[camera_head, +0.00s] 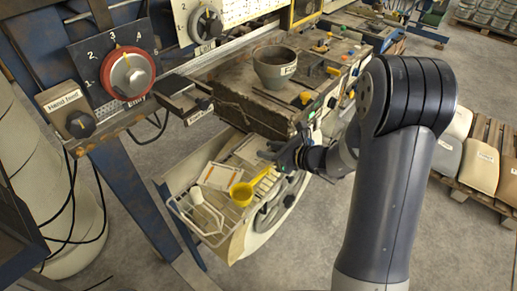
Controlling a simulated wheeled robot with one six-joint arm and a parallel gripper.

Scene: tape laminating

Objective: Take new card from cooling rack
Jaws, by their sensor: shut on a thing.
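My gripper (268,153) is over the far right part of a cream-coloured tray unit below the workbench. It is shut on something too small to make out. A pale, flat, card-like piece (248,148) lies close to the fingertips; I cannot tell whether they touch it. A white card-like sheet with orange marks (217,178) lies left of the gripper. A wire rack (183,211) is at the front left of the unit; I cannot tell whether this is the cooling rack.
A yellow scoop (242,194) lies below the gripper, its handle towards it. A white cylindrical object (206,216) is by the wire rack. The workbench above carries a grey pot (276,68) and a dark block (180,94). A red dial (129,74) is at the left.

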